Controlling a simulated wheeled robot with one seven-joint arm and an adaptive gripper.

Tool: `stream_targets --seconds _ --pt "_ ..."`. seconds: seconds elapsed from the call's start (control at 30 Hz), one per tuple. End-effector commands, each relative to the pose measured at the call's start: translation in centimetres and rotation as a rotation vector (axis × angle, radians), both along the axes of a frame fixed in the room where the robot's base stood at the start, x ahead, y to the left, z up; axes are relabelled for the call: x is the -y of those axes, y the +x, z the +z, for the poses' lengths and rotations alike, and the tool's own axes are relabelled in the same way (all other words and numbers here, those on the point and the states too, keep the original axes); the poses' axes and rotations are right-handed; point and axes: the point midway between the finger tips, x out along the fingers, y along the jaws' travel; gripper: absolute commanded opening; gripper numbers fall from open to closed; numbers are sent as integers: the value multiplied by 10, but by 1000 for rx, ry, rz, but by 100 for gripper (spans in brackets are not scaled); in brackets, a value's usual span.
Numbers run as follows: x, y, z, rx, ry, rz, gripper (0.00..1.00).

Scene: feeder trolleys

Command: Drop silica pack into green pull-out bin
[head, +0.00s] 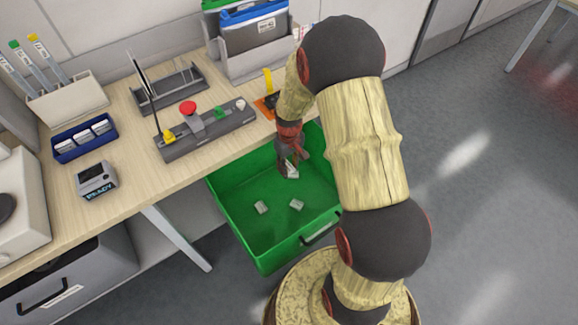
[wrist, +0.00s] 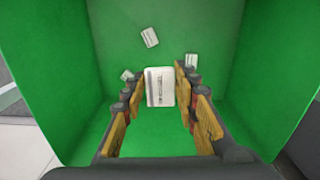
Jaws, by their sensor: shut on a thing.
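The green pull-out bin (head: 262,240) is drawn out below the front edge of the bench. My gripper (head: 290,165) is over the far right part of the bin, pointing down into it. In the wrist view my gripper (wrist: 160,92) is shut on a small white silica pack (wrist: 158,86), held between the two fingertips. The pack also shows at the fingertips in the head view (head: 292,170). Two more white packs lie on the bin floor in the head view, one at left (head: 261,207) and one at right (head: 296,204). The wrist view shows several packs beyond the fingers.
The wooden bench (head: 130,190) carries a blue tray of packs (head: 85,138), a small grey device (head: 96,180) and a dark rack with coloured knobs (head: 205,130). A grey holder with a blue folder (head: 254,35) stands at the back. Open floor lies to the right.

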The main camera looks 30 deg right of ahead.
Motion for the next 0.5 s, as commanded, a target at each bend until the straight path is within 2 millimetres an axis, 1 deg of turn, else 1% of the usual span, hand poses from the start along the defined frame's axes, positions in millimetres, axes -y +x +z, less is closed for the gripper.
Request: stream_targets --seconds 0.07,0.1,0.43,0.5 --pt "0 0 1 0 0 0 14" --pt "0 0 1 0 0 0 31" --pt "0 0 1 0 0 0 49" --pt "0 0 1 0 0 0 51"
